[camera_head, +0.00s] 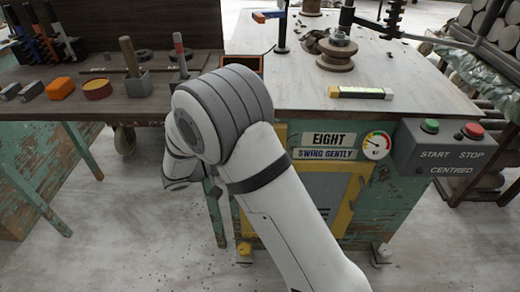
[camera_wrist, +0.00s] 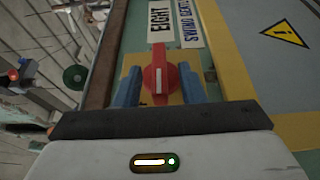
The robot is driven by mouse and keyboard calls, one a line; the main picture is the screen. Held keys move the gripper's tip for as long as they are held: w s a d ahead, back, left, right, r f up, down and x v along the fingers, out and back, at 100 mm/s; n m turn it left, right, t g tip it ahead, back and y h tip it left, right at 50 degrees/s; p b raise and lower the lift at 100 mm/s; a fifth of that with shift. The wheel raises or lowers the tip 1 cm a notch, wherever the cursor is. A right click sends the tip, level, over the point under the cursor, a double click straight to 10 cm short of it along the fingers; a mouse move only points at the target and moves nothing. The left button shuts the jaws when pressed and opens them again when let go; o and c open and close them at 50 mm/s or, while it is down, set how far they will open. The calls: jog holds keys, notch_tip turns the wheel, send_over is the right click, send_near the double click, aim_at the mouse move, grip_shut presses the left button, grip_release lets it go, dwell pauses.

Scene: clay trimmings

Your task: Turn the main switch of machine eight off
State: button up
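The main switch is a red round knob (camera_wrist: 160,78) with a white line on its raised bar, on a yellow plate (camera_wrist: 160,50). In the wrist view the line stands upright, parallel to the lettering of the EIGHT label (camera_wrist: 159,17). My gripper (camera_wrist: 159,84) has its blue fingers apart, one on each side of the knob. I cannot tell whether they touch it. In the head view machine eight's label (camera_head: 327,139) is on the green and yellow front; my arm hides the switch and gripper there.
A grey box (camera_head: 440,150) with a green START and a red STOP button is on the machine's right. A dial gauge (camera_head: 376,145) is beside the label. A bench (camera_head: 95,70) with tools stands at left. The floor (camera_head: 140,220) in front is open.

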jog(key=p+v, duration=0.1)
jog(key=v, duration=0.4)
jog(key=shift+s+a, duration=0.15)
jog(key=shift+a, duration=0.2)
